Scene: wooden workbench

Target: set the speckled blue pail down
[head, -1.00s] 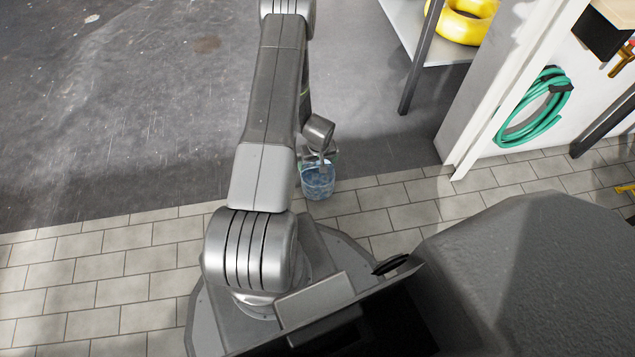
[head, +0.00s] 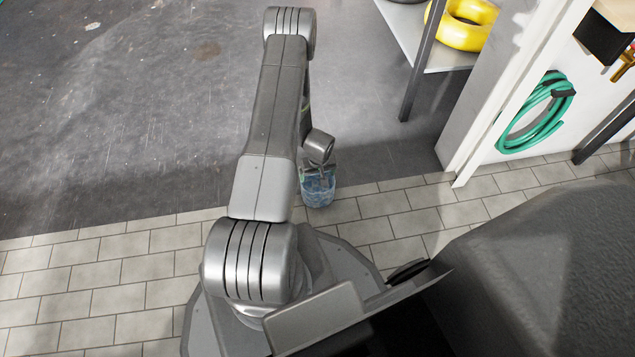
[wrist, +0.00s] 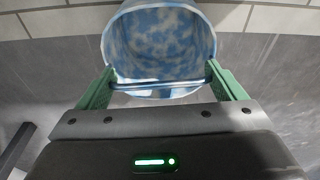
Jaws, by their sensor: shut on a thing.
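The speckled blue pail (head: 318,192) hangs below my gripper (head: 319,170) in the head view, close beside my arm. In the wrist view the pail (wrist: 158,42) shows its blue and white mottled inside, with its mouth toward the camera. My gripper (wrist: 162,84) has its two green fingers at either side of the pail's near rim, shut on the pail, with a thin bar running between them. My arm's wrist part hides some of the pail's top in the head view. I cannot tell whether the pail's base touches the floor.
Pale tiles (head: 130,270) meet a dark, scuffed floor (head: 120,120) near the pail; both look clear. A shelf with a yellow ring (head: 462,28) stands at the upper right. A green hose (head: 538,112) hangs on the white wall to the right.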

